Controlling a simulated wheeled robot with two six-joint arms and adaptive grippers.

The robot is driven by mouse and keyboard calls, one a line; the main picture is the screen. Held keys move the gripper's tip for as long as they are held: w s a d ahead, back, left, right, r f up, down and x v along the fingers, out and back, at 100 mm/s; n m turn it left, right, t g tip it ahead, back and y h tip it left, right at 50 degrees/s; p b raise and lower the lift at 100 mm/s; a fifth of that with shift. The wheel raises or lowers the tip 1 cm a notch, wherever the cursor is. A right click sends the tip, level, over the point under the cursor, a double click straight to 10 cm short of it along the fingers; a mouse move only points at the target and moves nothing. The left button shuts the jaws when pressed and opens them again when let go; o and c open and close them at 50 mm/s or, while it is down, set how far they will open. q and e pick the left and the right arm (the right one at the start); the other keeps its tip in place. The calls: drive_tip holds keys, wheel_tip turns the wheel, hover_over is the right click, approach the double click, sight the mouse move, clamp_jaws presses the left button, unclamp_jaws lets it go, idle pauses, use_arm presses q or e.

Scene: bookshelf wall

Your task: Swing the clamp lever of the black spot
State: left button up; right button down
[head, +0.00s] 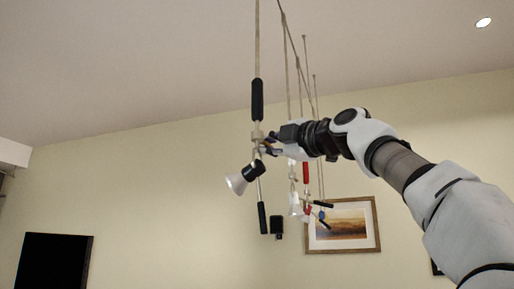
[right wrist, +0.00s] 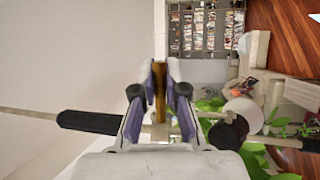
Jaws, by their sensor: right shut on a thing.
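The black spot (head: 251,172), a lamp with a black body and a pale front, hangs on the nearest pole and points down to the left. Its clamp (head: 257,137) sits on the pole just below the upper black grip (head: 257,100). My right gripper (head: 266,147) reaches in from the right at the clamp. In the right wrist view its fingers (right wrist: 159,92) are shut on the brownish clamp lever (right wrist: 160,78), which stands between them. The black spot also shows in the right wrist view (right wrist: 228,134), right of the fingers. My left gripper is in no view.
Several more poles with lamps hang close behind, including a white lamp (head: 297,205) and a red grip (head: 306,173). A small black box (head: 277,227) hangs near the lower black grip (head: 262,218). A framed picture (head: 350,245) is on the wall. The space left of the pole is free.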

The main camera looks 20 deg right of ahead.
drive_tip(key=shift+w+a+f+y, duration=0.1)
drive_tip(key=shift+y, duration=0.2)
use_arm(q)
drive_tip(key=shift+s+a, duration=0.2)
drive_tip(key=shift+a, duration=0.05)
use_arm(e)
drive_tip(key=c, duration=1.2)
unclamp_jaws()
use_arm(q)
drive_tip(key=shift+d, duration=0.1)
use_arm(e)
drive_tip(key=shift+d, duration=0.25)
drive_tip(key=shift+a, duration=0.15)
